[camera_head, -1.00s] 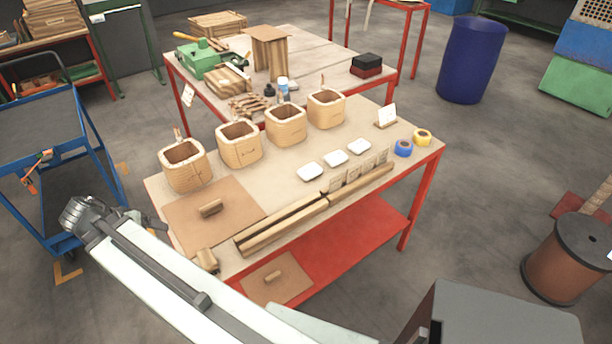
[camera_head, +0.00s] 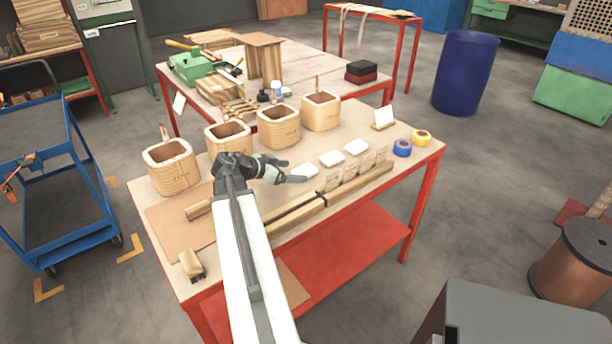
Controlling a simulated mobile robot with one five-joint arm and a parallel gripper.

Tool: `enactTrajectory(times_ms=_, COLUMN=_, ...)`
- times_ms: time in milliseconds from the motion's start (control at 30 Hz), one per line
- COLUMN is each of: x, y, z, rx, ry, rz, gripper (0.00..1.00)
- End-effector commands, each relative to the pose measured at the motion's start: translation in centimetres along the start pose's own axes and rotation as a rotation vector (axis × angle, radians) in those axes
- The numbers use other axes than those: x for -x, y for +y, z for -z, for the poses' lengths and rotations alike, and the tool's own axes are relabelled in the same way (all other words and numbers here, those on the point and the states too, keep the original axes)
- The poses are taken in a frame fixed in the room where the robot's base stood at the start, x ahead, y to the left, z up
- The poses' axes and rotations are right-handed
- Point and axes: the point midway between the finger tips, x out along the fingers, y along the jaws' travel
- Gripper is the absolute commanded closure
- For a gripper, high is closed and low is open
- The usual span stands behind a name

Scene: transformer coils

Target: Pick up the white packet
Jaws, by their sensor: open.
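Three white packets lie in a slanting row on the wooden tabletop: the nearest white packet (camera_head: 306,170), a middle white packet (camera_head: 331,158) and a far white packet (camera_head: 357,147). My gripper (camera_head: 291,171) is open and empty, at the left of the nearest packet, with its fingers pointing right. It hides part of that packet's left side. Whether it touches the packet or hovers above it, I cannot tell.
Several wooden coil boxes (camera_head: 278,127) stand behind the packets. A long wooden rail (camera_head: 359,184) with small cards runs in front. Blue tape (camera_head: 402,148) and yellow tape (camera_head: 421,138) lie at the right, near a white card on a stand (camera_head: 384,117).

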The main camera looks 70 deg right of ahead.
Motion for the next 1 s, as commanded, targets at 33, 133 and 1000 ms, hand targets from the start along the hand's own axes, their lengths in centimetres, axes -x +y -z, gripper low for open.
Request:
enactTrajectory(times_ms=33, x=-0.5, y=-0.1, z=-0.2, rx=0.000, ry=0.000, rz=0.000, gripper=0.18)
enactTrajectory(times_ms=133, x=-0.6, y=-0.1, z=-0.1, rx=0.001, ry=0.000, rz=0.001, gripper=0.18)
enactTrajectory(times_ms=1000, x=-5.6, y=-0.3, z=0.1, rx=0.001, ry=-0.001, rz=0.000, gripper=0.86)
